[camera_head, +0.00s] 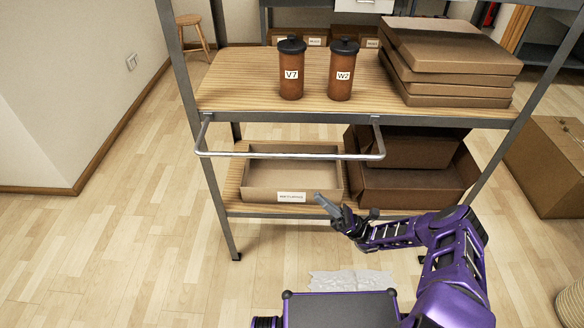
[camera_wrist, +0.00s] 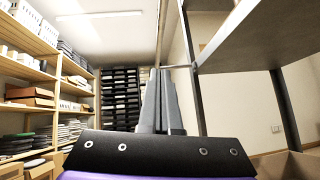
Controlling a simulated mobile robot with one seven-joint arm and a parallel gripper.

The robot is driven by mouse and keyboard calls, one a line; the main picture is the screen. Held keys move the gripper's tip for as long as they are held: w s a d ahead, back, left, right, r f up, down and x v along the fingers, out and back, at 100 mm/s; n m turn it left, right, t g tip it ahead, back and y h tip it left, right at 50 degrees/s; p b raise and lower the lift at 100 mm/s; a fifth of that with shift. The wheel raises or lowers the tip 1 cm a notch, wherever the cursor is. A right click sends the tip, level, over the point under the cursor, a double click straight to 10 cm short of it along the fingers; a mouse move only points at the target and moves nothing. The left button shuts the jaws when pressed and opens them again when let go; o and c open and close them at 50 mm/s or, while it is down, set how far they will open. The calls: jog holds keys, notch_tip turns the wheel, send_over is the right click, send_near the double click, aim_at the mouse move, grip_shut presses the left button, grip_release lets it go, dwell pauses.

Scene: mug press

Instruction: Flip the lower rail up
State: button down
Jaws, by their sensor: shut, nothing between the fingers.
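The rail (camera_head: 285,156) is a U-shaped metal bar on the front of the shelf unit. Its two ends meet the upper shelf's front edge, and its long bar sticks out in front, a little below that shelf. My gripper (camera_head: 320,198) is shut and empty. In the head view it appears below the rail's bar, right of the bar's middle, in front of the lower shelf, apart from the rail. Its closed grey fingers also show in the wrist view (camera_wrist: 160,75), pointing away from the camera.
Two brown lidded canisters, V7 (camera_head: 292,72) and W2 (camera_head: 342,72), stand on the upper shelf (camera_head: 236,92) beside stacked cardboard boxes (camera_head: 450,62). An open labelled box (camera_head: 291,188) and more boxes (camera_head: 415,185) are on the lower shelf. Floor at left is clear.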

jog(key=p, duration=0.3)
send_near(287, 158)
jog(key=a, duration=0.4)
jog(key=shift+w+a+r+p, duration=0.1)
jog(key=shift+w+r+p, duration=0.2)
jog(key=shift+r, duration=0.5)
jog(key=shift+w+a+r+p, duration=0.1)
jog(key=shift+w+r, duration=0.35)
jog(key=shift+r, duration=0.35)
jog(key=shift+r, duration=0.1)
